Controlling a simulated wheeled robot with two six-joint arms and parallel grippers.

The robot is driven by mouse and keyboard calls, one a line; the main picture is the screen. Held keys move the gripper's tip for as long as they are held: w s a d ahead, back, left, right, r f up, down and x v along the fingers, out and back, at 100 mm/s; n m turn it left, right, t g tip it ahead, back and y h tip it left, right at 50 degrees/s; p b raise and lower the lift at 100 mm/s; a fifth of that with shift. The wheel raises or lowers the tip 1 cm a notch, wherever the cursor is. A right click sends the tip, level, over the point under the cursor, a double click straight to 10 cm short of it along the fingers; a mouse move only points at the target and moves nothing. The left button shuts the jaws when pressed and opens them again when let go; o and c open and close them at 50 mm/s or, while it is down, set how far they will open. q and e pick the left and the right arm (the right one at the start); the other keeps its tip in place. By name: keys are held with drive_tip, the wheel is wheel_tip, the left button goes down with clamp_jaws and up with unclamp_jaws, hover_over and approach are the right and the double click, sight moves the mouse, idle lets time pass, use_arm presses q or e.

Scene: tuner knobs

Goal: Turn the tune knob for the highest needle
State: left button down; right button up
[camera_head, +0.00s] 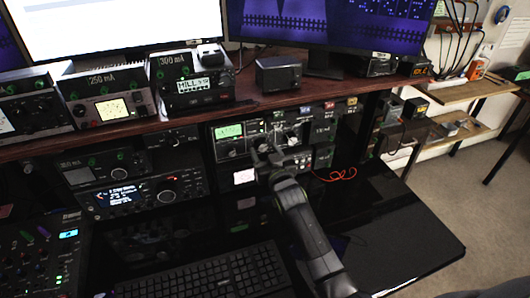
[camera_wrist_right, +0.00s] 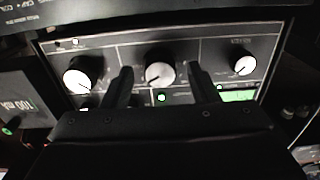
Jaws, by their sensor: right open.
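The tuner (camera_head: 229,143) is a dark panel unit under the shelf, with a lit green meter (camera_head: 229,131) at its upper left. In the right wrist view its panel shows a white-faced left knob (camera_wrist_right: 82,75), a middle knob (camera_wrist_right: 160,73) and a smaller right knob (camera_wrist_right: 245,66). The labels are too small to read. My right gripper (camera_head: 268,156) is in front of the panel. In the wrist view my right gripper (camera_wrist_right: 163,82) is open, with one finger on each side of the middle knob; contact cannot be told. The green meter is partly hidden by the gripper there. The needle cannot be made out.
A radio with a blue display (camera_head: 122,196) stands left of the tuner. A keyboard (camera_head: 205,274) lies on the black desk (camera_head: 410,235). A red cable (camera_head: 335,175) lies right of the tuner. The wooden shelf (camera_head: 190,118) overhangs the panel. The desk's right side is mostly clear.

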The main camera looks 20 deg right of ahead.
drive_tip(key=shift+w, duration=0.3)
drive_tip(key=shift+c, duration=0.4)
drive_tip(key=c, duration=0.9)
drive_tip(key=n+p, duration=0.1)
drive_tip(key=n, duration=0.2)
drive_tip(key=shift+r+n+p, duration=0.1)
drive_tip(key=shift+n+p, duration=0.2)
drive_tip(key=shift+p, duration=0.1)
drive_tip(key=shift+n+p, duration=0.5)
drive_tip(key=shift+n, duration=1.1)
